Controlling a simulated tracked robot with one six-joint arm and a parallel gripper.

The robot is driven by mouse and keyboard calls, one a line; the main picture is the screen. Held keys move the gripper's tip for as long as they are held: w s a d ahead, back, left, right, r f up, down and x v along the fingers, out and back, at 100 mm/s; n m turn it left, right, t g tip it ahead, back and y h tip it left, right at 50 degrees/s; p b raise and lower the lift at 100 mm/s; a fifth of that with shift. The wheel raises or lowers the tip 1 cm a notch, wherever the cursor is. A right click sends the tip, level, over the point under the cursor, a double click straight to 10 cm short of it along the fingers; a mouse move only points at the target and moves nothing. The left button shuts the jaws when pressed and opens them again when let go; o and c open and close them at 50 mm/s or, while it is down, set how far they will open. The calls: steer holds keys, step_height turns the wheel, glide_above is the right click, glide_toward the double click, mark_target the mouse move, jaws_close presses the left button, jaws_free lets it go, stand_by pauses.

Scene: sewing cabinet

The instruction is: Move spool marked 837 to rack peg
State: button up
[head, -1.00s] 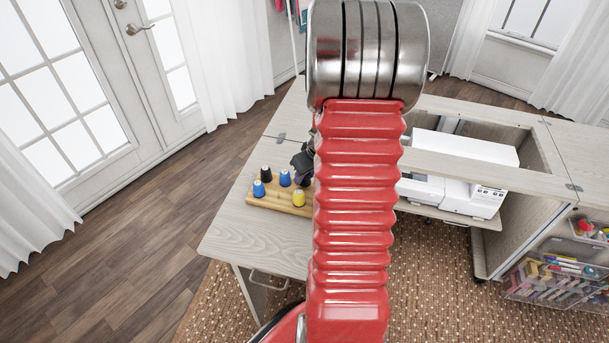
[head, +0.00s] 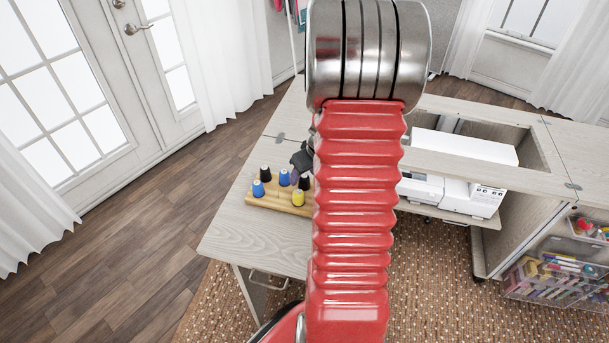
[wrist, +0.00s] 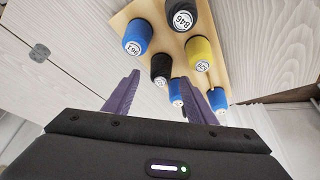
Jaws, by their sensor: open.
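A wooden peg rack (head: 277,207) on the left of the cabinet top holds several spools. In the wrist view, a blue spool marked 961 (wrist: 138,38), a dark spool marked 846 (wrist: 181,15), a yellow spool (wrist: 200,55), a black spool (wrist: 161,68) and two more blue spools (wrist: 177,91) (wrist: 217,98) stand on the rack. I cannot read 837 on any label. My gripper (wrist: 160,84) is open, its purple fingers apart, with the black spool near the gap between their tips. In the head view, my gripper (head: 302,156) is above the rack's right side, partly hidden by my arm.
A white sewing machine (head: 465,150) sits in the cabinet opening on the right. The pale cabinet top (head: 232,237) is clear in front of the rack. Clear drawers of supplies (head: 555,285) are at the lower right. My red arm blocks the middle.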

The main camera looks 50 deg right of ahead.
steer(key=v, duration=1.3)
steer(key=shift+s+a, duration=0.1)
stand_by(0.9)
steer(key=s+a+r, duration=0.2)
steer(key=a+r, duration=0.2)
steer(key=a, duration=0.7)
steer(key=s+a+r+n, duration=0.1)
steer(key=a+r, duration=0.3)
steer(key=a, duration=0.8)
steer(key=s+a+r+n+t, duration=0.1)
steer(key=s+a+r, duration=0.2)
steer(key=a, duration=0.8)
steer(key=shift+a+r+y, duration=0.15)
steer(key=shift+r+y, duration=0.25)
